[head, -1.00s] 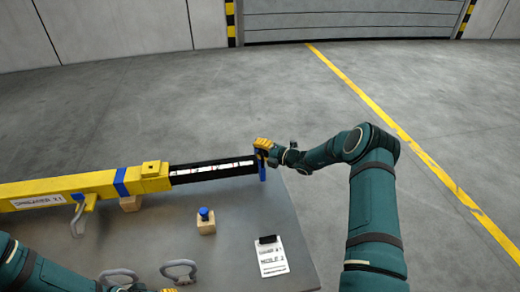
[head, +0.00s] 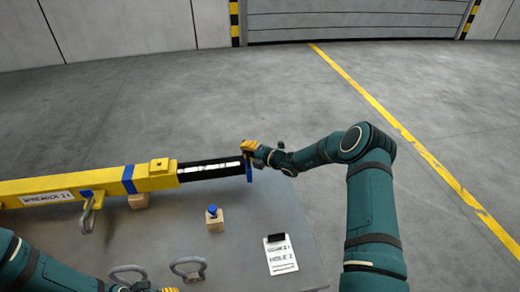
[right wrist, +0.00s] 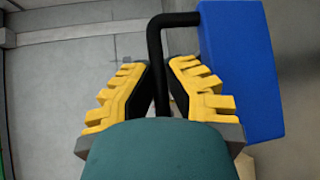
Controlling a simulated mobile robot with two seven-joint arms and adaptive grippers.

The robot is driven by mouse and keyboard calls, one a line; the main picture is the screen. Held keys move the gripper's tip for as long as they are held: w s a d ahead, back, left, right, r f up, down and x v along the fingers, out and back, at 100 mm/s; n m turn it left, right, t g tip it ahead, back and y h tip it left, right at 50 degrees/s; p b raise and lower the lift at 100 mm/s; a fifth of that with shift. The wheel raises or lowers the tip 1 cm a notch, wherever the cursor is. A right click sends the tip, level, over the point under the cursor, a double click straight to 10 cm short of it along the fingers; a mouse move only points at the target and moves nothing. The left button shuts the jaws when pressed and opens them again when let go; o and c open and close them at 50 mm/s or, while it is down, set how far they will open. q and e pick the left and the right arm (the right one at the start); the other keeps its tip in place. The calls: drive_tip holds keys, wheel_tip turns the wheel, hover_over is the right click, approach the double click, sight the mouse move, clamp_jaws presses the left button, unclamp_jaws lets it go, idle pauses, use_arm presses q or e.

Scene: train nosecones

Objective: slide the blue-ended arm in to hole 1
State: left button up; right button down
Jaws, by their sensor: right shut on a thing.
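The yellow spreader beam (head: 110,184) lies along the far side of the table at left. The black arm (head: 208,170), with white marks on its side, sticks out of the beam's right end. Its blue end (head: 249,168) also shows in the right wrist view (right wrist: 240,70). My right gripper (head: 251,148) is at that blue end. In the right wrist view its yellow fingers (right wrist: 160,85) are shut on the thin black handle (right wrist: 155,50) beside the blue end. My left gripper (head: 168,290) barely shows at the bottom edge. The holes cannot be made out.
A blue-topped pin (head: 212,209) stands in a wooden block (head: 215,223). Loose shackles (head: 189,263) lie at the front, and another shackle (head: 87,216) hangs from the beam. A card (head: 281,258) reading "HOLE", apparently 2, lies right. Floor beyond is clear.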

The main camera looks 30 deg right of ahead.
use_arm(q)
drive_tip(key=shift+f+b, duration=0.3)
drive_tip(key=shift+f, duration=0.1)
use_arm(e)
hover_over(207, 166)
drive_tip(key=shift+w+d+r, duration=0.1)
drive_tip(key=shift+w+d, duration=0.1)
drive_tip(key=shift+d, duration=0.1)
use_arm(q)
drive_tip(key=shift+d, duration=0.15)
use_arm(e)
drive_tip(key=shift+w+a, duration=0.1)
drive_tip(key=shift+a, duration=0.4)
drive_tip(key=c, duration=1.4)
unclamp_jaws()
drive_tip(key=shift+a, duration=0.1)
use_arm(q)
drive_tip(key=shift+w+a, duration=0.1)
drive_tip(key=shift+a, duration=0.1)
use_arm(e)
drive_tip(key=shift+o, duration=0.6)
drive_tip(key=shift+w+a, duration=0.15)
use_arm(q)
drive_tip(key=shift+d, duration=0.1)
use_arm(e)
drive_tip(key=shift+s+d, duration=0.5)
drive_tip(key=v, duration=1)
drive_tip(key=shift+s+r, duration=0.15)
drive_tip(key=shift+s, duration=0.2)
